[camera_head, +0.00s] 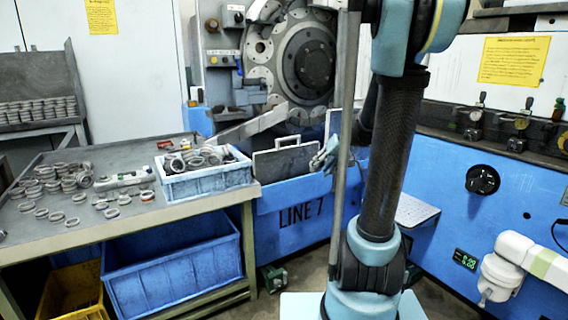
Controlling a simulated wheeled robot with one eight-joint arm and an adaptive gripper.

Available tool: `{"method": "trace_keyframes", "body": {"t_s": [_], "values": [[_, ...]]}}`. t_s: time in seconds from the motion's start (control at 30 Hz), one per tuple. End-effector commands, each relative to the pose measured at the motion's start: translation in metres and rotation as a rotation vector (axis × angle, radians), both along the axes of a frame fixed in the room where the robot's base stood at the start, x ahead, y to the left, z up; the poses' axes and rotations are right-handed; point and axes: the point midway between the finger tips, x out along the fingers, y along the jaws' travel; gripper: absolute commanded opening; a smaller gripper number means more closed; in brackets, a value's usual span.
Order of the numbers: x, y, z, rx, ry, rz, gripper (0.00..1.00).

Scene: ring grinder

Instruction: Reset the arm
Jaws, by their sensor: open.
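My arm (391,160) rises from its base at the lower middle to joints at the top edge. A dark part of it shows behind the upright link. What looks like my gripper (323,160) is small and partly hidden behind a grey upright pole, in front of the blue machine front. It is open, and I see nothing held in it. It is to the right of a blue crate (205,184) full of metal rings, and apart from it.
A grey table (105,227) at left bears loose rings (58,178). Blue (176,272) and yellow (75,290) bins stand under it. The grinder's disc (313,66) is behind. A blue panel (500,215) and a white fixture (501,268) are at right.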

Motion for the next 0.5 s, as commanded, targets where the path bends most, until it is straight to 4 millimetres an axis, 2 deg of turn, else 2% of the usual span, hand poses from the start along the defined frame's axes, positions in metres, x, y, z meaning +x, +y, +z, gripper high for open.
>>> {"method": "trace_keyframes", "body": {"t_s": [0.03,0.5], "values": [[-0.016,0.003,-0.001,-0.016,0.015,-0.001,0.43],[-0.145,0.000,-0.021,-0.183,0.150,-0.046,0.43]]}}
